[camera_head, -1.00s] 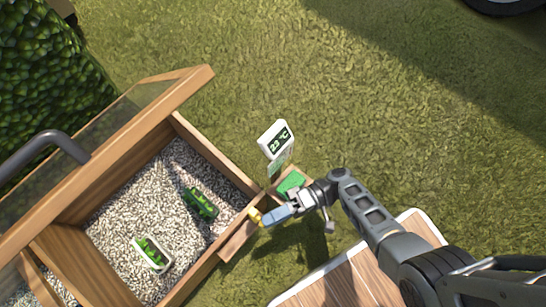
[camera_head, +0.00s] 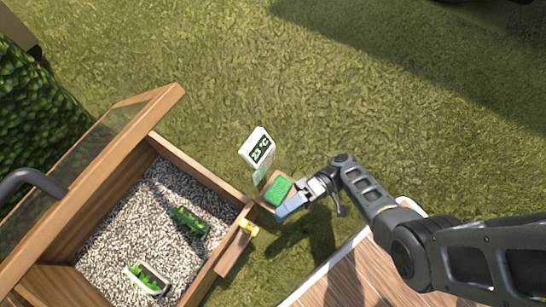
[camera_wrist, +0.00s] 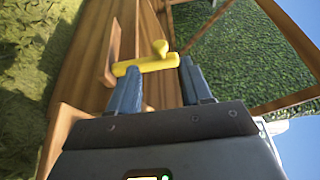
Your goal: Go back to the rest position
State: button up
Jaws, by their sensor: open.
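My gripper (camera_head: 283,211) is open and empty, just outside the wooden planter box near its right corner. A small yellow T-shaped handle (camera_head: 249,228) is on the box's outer wood, to the left of my gripper and apart from it. In the wrist view the two blue fingers (camera_wrist: 160,88) are spread, and the yellow handle (camera_wrist: 146,65) shows beyond their tips.
The gravel-filled box (camera_head: 190,165) holds a green plant block (camera_head: 190,221) and a white-edged plant tray (camera_head: 147,279). Its glazed lid (camera_head: 90,150) stands raised. A 23 °C display (camera_head: 257,147) and green block (camera_head: 279,189) stand by the corner. Open grass lies beyond.

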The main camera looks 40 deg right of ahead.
jog(key=shift+d, duration=0.55)
jog(key=shift+s, duration=0.1)
